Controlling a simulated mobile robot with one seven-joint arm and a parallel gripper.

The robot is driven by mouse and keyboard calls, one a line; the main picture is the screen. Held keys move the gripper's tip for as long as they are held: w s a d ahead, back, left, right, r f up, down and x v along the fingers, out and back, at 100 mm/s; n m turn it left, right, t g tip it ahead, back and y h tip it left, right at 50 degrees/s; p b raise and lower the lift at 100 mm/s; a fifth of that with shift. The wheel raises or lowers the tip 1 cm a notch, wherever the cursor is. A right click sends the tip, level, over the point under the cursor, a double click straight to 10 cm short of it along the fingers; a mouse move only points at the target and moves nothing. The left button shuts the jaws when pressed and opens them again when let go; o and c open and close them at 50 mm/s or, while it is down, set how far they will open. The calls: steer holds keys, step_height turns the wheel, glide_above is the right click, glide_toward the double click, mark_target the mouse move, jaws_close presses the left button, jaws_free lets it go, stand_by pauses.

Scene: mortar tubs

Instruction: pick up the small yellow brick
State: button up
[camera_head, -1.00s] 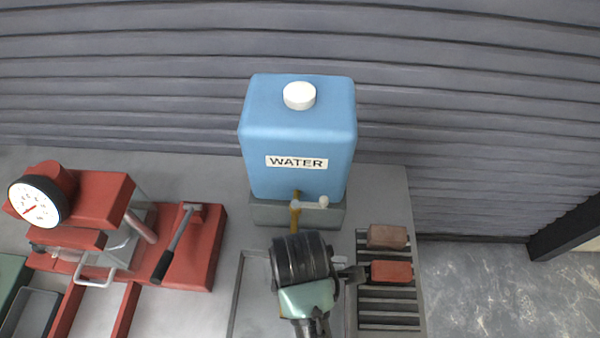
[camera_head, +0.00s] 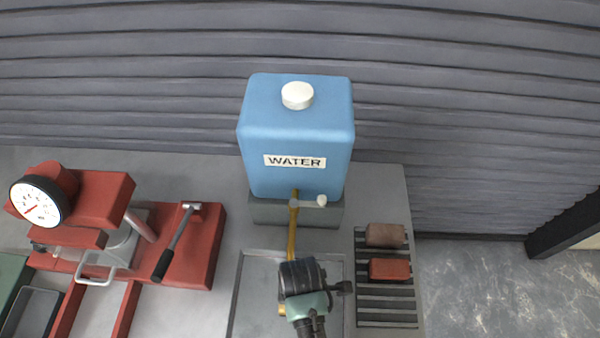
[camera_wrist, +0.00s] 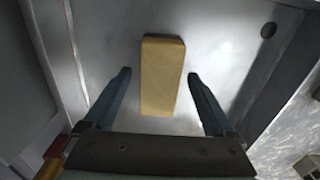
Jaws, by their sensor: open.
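The small yellow brick (camera_wrist: 162,75) lies on the pale floor of a shallow sink tray, its long side running up and down in the wrist view. My gripper (camera_wrist: 159,76) is open, with one finger on each side of the brick and a gap to each. I cannot tell how far above the tray the fingertips are. In the head view, my wrist hides most of the brick; a small yellow patch (camera_head: 282,310) shows at its left.
A blue water tank (camera_head: 296,135) with a brass tap (camera_head: 293,208) stands behind the sink tray (camera_head: 240,290). A slatted rack (camera_head: 388,306) at right holds a brown brick (camera_head: 386,235) and a red brick (camera_head: 390,269). A red press (camera_head: 190,250) stands left.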

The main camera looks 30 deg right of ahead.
steer(key=shift+f, duration=0.1)
steer(key=shift+c, duration=0.3)
jaws_close()
